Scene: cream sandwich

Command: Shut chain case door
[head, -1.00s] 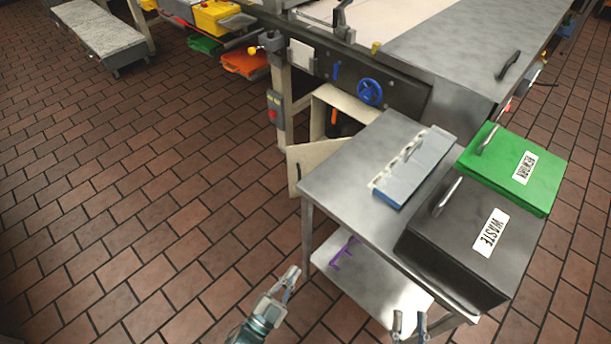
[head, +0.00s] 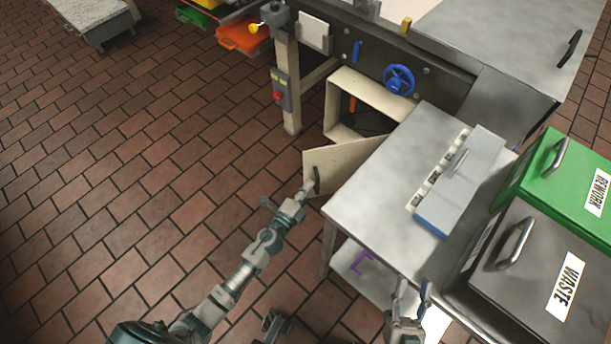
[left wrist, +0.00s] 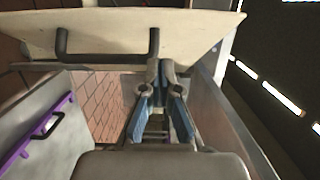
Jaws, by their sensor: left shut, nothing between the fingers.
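The chain case door (head: 340,162) is a cream panel, swung open from the cream chain case (head: 368,103) under the machine. A dark bar handle (head: 316,179) is on its face. My left gripper (head: 309,187) is shut and empty, its tips at the handle. In the left wrist view, the door (left wrist: 195,25) fills the top, and the closed fingertips (left wrist: 160,70) lie by the right end of the black handle (left wrist: 105,55). I cannot tell whether they touch. My right gripper (head: 410,296) has its fingers apart, low in front of the steel table.
A steel table (head: 385,165) stands close right of the door, bearing a blue-grey box (head: 460,180). A black waste bin (head: 530,265) and a green rework bin (head: 560,175) are further right. A post with a red-button box (head: 281,92) stands left. Floor at left is clear.

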